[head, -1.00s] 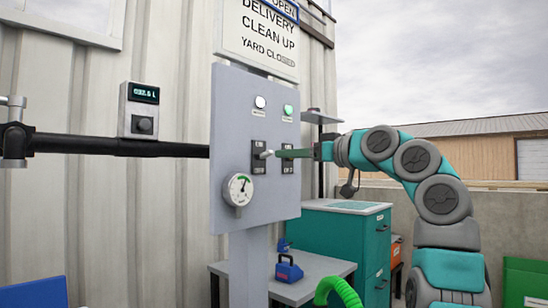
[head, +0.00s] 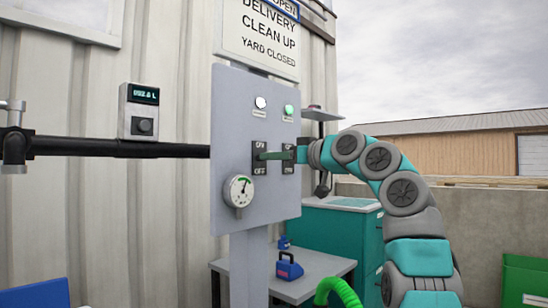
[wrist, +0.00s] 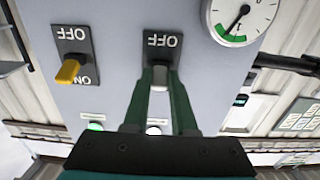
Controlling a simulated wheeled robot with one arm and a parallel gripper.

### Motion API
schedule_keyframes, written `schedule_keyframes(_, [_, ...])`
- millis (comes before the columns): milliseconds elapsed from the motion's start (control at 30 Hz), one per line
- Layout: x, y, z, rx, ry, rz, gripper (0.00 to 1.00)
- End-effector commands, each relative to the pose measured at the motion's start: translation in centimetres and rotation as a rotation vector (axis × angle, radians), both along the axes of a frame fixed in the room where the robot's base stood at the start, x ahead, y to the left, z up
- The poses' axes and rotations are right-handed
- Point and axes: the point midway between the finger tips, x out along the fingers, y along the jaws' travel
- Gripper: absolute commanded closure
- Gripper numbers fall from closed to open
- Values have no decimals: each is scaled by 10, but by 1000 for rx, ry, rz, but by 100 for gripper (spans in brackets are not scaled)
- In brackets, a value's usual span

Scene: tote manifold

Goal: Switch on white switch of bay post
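The bay post's grey panel (head: 228,120) carries two dark switch plates side by side. The left plate (head: 258,168) has the white switch's lever, now mostly covered by my gripper (head: 262,156). In the wrist view its plate (wrist: 163,40) shows OFF, and the pale lever (wrist: 160,78) sits between my two green fingers (wrist: 160,82). I cannot tell if the fingers press on it or which way it is tilted. The other switch has a yellow lever (wrist: 68,72) tipped toward ON. Above the switches are a white lamp (head: 260,103) and a green lamp (head: 288,109).
A dial gauge (head: 239,191) sits low on the panel. A black pipe with a meter box (head: 138,112) runs to the left. Below are a grey table (head: 315,265) with a blue object (head: 288,267), a teal cabinet (head: 340,235) and a green hose (head: 338,290).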

Motion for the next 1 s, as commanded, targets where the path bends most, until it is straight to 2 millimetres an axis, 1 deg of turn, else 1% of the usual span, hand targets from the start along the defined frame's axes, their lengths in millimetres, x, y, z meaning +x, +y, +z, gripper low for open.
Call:
schedule_keyframes(33, [0, 0, 0, 0, 0, 0, 82])
schedule_keyframes(200, [0, 0, 0, 0, 0, 0, 100])
schedule_keyframes(500, [0, 0, 0, 0, 0, 0, 100])
schedule_keyframes(633, [0, 0, 3, -9, 7, 0, 100])
schedule_keyframes(867, [1, 1, 12, -68, 53, -1, 100])
schedule_keyframes(1000, [0, 1, 9, -99, 77, -1, 100])
